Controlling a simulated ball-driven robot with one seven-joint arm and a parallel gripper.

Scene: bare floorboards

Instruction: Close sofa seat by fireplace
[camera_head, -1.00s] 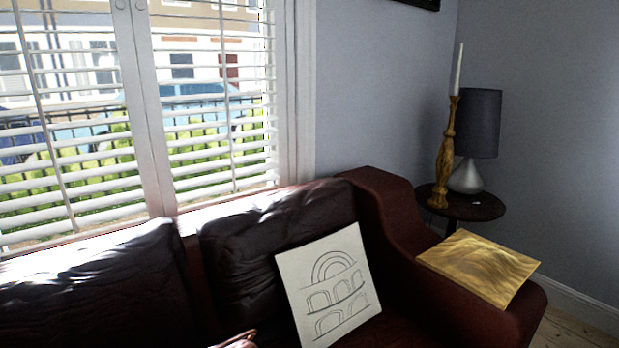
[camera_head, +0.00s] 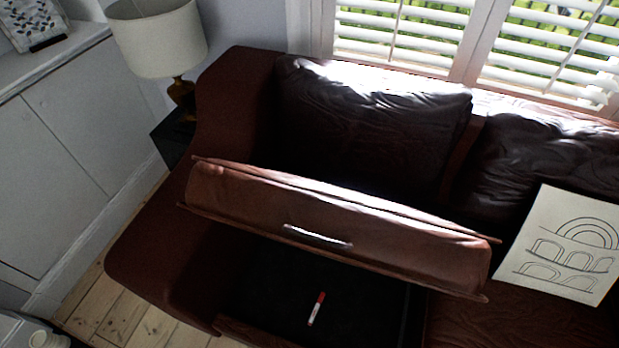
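The dark red leather sofa (camera_head: 150,255) stands under the window. Its left seat (camera_head: 390,236) is raised and tilted up, with a silver handle (camera_head: 318,237) on its front face. Below it the dark storage space (camera_head: 270,295) lies open, and a red and white marker (camera_head: 316,309) lies inside. The seat on the right looks flat. My gripper is not in view, and no fireplace shows.
A drawing of arches (camera_head: 565,250) leans on the right part of the sofa. A cream-shaded lamp (camera_head: 158,38) stands on a dark side table at the left arm. White cabinets (camera_head: 55,165) line the left wall. A strip of bare floorboards (camera_head: 118,308) shows between them and the sofa.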

